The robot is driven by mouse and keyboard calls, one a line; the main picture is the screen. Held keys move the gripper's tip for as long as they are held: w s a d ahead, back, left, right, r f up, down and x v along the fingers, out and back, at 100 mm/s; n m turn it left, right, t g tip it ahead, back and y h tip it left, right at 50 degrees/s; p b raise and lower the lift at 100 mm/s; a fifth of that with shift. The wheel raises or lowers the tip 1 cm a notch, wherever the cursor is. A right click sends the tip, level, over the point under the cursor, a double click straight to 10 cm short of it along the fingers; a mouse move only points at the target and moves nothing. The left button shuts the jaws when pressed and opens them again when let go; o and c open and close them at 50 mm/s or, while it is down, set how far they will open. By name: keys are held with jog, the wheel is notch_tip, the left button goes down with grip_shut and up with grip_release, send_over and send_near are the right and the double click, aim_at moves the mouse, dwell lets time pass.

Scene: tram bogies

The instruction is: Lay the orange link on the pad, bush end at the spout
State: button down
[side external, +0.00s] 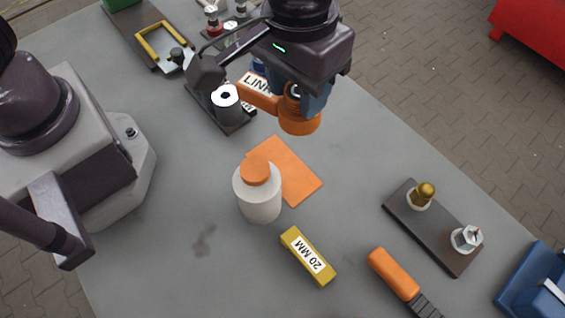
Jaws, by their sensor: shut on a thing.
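My gripper (312,103) is shut on the orange link (302,124) and holds it above the table. The link's thick round end points toward the front, and a flatter arm of it reaches to the left. The gripper hides part of the link, and I cannot tell for sure which end has the bush. The flat orange pad (299,177) lies on the table below and in front of the link. A white bottle (258,200) with an orange cap stands upright at the pad's left front and hides part of it. I cannot make out a spout on the bottle.
A yellow 20 MM block (307,257), an orange-handled tool (393,273) and a dark plate with fittings (433,228) lie in front. The table right of the pad is clear.

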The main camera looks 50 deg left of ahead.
aim_at(296, 118)
jog(key=shift+d+r+m, duration=0.1)
jog(key=shift+r+m, duration=0.1)
jog(key=shift+m, duration=0.4)
jog(key=shift+d+r+m, duration=0.1)
jog(key=shift+r+m, duration=0.05)
jog(key=shift+m, duration=0.45)
jog(key=shift+a+m, duration=0.1)
jog(key=shift+m, duration=0.2)
jog(key=shift+s+f, duration=0.1)
jog(key=shift+f, duration=0.15)
notch_tip(296, 118, down, 18)
jog(key=shift+r, duration=0.2)
jog(key=c, duration=0.6)
grip_release()
jog(key=shift+f, duration=0.15)
jog(key=shift+c, duration=0.2)
notch_tip(296, 118, up, 12)
jog(key=shift+r, duration=0.15)
